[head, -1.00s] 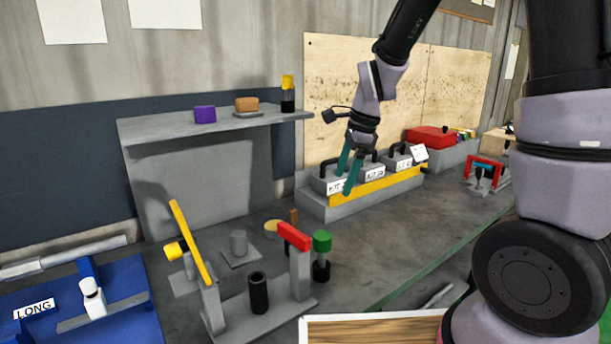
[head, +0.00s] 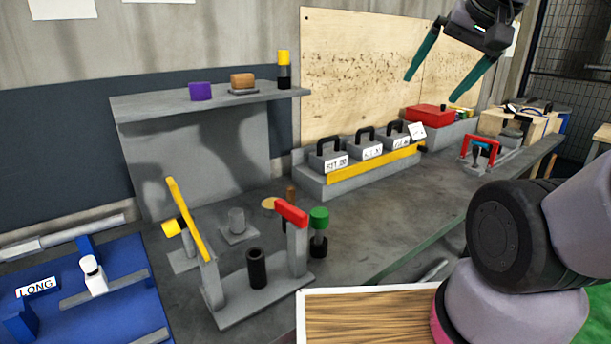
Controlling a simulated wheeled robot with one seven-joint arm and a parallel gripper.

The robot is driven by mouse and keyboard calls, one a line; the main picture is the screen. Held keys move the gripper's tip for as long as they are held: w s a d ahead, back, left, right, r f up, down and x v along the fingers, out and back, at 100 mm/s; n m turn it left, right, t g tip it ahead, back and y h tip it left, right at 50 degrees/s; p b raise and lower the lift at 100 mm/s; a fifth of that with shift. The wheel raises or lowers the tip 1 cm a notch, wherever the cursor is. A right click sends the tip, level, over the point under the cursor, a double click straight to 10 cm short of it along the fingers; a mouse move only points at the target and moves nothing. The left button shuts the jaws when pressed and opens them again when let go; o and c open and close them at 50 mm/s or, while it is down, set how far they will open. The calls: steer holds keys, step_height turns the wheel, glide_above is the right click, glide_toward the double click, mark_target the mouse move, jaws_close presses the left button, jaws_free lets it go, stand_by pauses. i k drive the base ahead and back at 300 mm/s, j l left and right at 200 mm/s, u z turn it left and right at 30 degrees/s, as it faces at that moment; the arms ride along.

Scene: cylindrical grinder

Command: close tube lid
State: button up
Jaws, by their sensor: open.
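A grey fixture (head: 232,313) stands on the bench in the head view. A yellow bar (head: 188,220) leans up and to the left from its left post, raised clear of the black open-topped tube (head: 256,268) in the middle. The right post carries a red block (head: 291,213). I cannot tell for certain which part is the tube lid; the raised yellow bar looks most like it. My gripper (head: 432,88) is open and empty, with teal fingers pointing down and left. It is high at the upper right, well away from the fixture.
A green-topped black cylinder (head: 319,232) stands just right of the fixture. A grey shelf (head: 220,104) holds several small objects behind it. Black-handled blocks (head: 327,160) stand on a yellow-fronted rack. A blue tray (head: 130,318) lies at left. Bench space at centre right is bare.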

mark_target(173, 227)
steer(key=k+j+u, duration=0.1)
steer(key=u, duration=0.3)
steer(key=k+j+u, duration=0.1)
steer(key=u, duration=0.25)
steer(key=j+u, duration=0.15)
steer(key=u, duration=0.25)
steer(key=k+j, duration=0.05)
